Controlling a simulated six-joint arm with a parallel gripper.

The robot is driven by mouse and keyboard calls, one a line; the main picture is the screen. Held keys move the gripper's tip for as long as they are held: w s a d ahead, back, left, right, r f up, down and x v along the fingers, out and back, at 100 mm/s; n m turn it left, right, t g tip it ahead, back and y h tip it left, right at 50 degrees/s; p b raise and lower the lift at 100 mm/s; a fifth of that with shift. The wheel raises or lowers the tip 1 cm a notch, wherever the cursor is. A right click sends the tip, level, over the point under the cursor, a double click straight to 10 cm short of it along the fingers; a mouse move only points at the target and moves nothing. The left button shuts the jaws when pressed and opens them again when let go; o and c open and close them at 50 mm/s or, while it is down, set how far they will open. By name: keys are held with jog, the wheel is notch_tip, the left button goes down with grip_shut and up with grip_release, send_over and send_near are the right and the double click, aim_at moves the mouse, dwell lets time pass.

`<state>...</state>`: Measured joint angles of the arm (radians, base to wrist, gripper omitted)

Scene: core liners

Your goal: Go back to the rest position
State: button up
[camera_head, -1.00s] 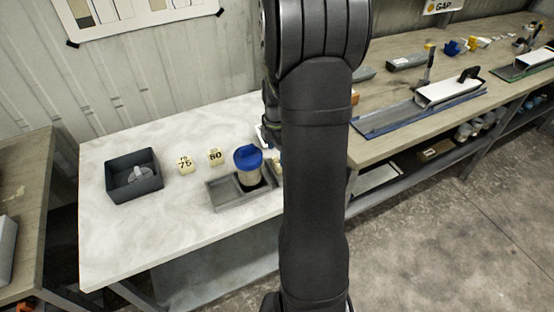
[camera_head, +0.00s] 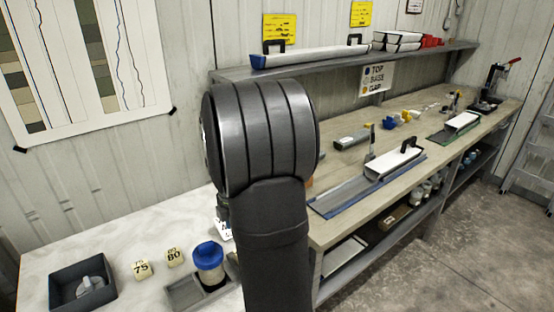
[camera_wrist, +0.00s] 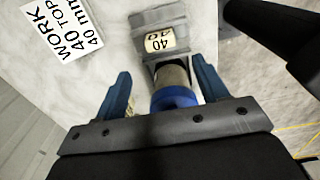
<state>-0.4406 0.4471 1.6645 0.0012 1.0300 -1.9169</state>
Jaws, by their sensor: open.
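My gripper (camera_wrist: 162,95) is open in the wrist view, with its two blue fingers spread apart. A clear core liner with a blue cap (camera_wrist: 172,97) shows between and beyond the fingers; I cannot tell the gap to them. In the head view the capped liner (camera_head: 208,262) stands upright in a grey tray (camera_head: 184,291) on the white table. My dark arm fills the middle of the head view and hides the gripper there.
A dark square bin (camera_head: 62,281) holding a grey part stands at left, beside blocks marked 75 (camera_head: 141,270) and 80 (camera_head: 174,257). The wrist view shows a work card (camera_wrist: 62,28) and a 40 block (camera_wrist: 160,42). A wooden bench (camera_head: 335,180) stands at right, under a shelf.

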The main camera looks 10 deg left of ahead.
notch_tip(320, 180, down, 11)
jog(key=shift+f, duration=0.2)
notch_tip(320, 180, up, 3)
jog(key=shift+f, duration=0.1)
jog(key=shift+r, duration=0.65)
